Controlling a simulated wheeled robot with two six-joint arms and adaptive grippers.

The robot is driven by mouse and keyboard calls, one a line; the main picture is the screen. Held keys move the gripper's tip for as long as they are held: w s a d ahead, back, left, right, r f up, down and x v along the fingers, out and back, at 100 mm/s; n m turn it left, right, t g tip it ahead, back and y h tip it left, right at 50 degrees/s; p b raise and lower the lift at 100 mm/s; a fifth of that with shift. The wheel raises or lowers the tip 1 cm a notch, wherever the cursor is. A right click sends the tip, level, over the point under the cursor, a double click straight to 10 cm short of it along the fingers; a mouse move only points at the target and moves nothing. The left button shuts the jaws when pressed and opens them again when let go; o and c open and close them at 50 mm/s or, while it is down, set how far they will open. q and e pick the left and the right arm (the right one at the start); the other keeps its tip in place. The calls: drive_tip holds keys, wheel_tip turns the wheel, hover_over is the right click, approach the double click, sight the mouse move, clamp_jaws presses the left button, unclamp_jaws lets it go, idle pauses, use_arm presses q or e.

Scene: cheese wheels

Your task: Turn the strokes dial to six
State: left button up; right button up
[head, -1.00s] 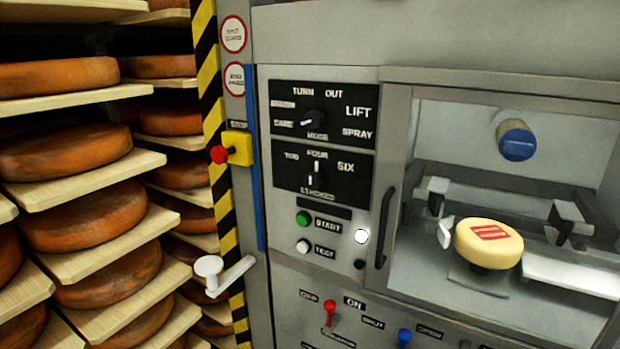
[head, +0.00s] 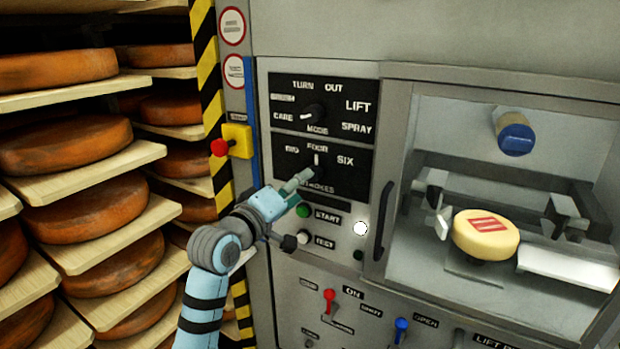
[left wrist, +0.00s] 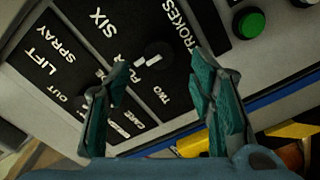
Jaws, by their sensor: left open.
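The strokes dial (head: 318,164) is a black knob with a white pointer mark on the lower black panel, under the labels TWO, FOUR and SIX. Its mark points up at FOUR. In the left wrist view the dial (left wrist: 158,54) shows between and beyond the fingertips. My left gripper (head: 304,180) is in front of the panel, at the lower left of the dial, and partly hides the STROKES label. It also shows in the left wrist view (left wrist: 160,72), open, with a teal finger on each side and nothing between them. Contact with the dial cannot be seen.
The mode dial (head: 313,113) sits just above. The green start button (head: 303,210) and white test button (head: 300,238) are below. A door handle (head: 383,222) stands to the right, a red stop button (head: 220,147) to the left. Cheese shelves (head: 90,222) fill the left side.

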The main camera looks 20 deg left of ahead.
sight(318, 170)
use_arm(q)
drive_tip(key=x, duration=0.5)
drive_tip(key=shift+w+d, duration=0.1)
drive_tip(key=shift+w, duration=0.25)
drive_tip(key=c, duration=1.2)
drive_tip(key=shift+o, duration=0.2)
